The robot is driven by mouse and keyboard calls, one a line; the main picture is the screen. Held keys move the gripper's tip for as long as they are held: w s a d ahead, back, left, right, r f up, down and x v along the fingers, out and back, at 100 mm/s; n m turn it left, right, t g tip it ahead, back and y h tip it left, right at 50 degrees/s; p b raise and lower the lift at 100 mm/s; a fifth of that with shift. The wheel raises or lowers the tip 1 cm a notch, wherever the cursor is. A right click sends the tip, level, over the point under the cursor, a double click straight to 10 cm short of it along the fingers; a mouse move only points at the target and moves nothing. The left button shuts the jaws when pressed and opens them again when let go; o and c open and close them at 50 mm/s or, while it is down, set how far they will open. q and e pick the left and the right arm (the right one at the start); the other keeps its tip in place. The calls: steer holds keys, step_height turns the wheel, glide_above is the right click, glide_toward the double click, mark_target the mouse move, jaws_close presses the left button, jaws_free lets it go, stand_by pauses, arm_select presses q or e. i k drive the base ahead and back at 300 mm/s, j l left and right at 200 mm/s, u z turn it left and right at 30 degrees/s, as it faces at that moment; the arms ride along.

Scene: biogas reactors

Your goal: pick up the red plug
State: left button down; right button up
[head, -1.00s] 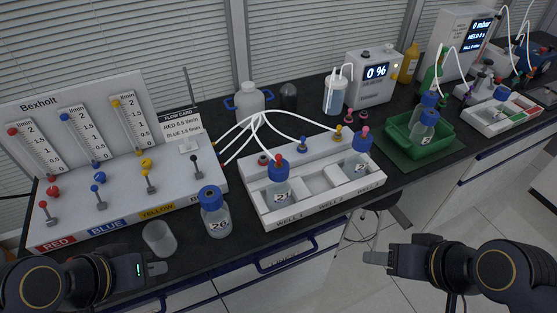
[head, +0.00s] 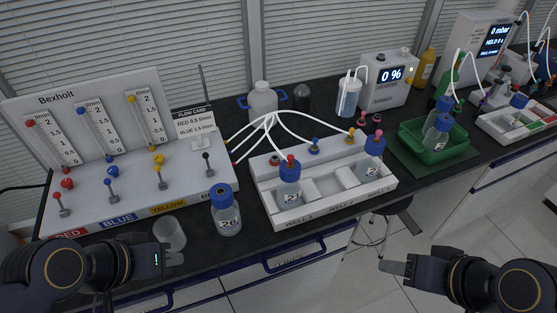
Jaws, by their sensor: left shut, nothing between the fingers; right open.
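A small red plug (head: 275,160) sits on the back ledge of the white two-well rack (head: 330,208), at the left end of a row with a blue plug (head: 314,146) and a yellow plug (head: 350,135). Another red piece (head: 291,159) tops the blue-capped bottle (head: 289,192) in the left well, close beside it. My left gripper (head: 178,254) is shut and empty at the front bench edge, lower left, by the clear beaker (head: 169,233). My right gripper (head: 384,266) is open and empty in front of the bench, lower right. Both are well away from the red plug.
A blue-capped bottle (head: 226,212) stands left of the rack. White tubes (head: 290,122) arch behind and over the rack's ledge. Another bottle (head: 369,166) fills part of the right well. A green tray (head: 428,160) holds bottles to the right. The flow panel (head: 110,130) stands left.

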mark_target(290, 158)
steer(key=i+l, duration=0.1)
steer(key=l, duration=0.25)
steer(key=i+l, duration=0.1)
steer(key=l, duration=0.25)
steer(key=u, duration=0.45)
steer(key=l+u, duration=0.15)
steer(key=u, duration=0.8)
steer(key=l+u, duration=0.15)
steer(key=u, duration=0.3)
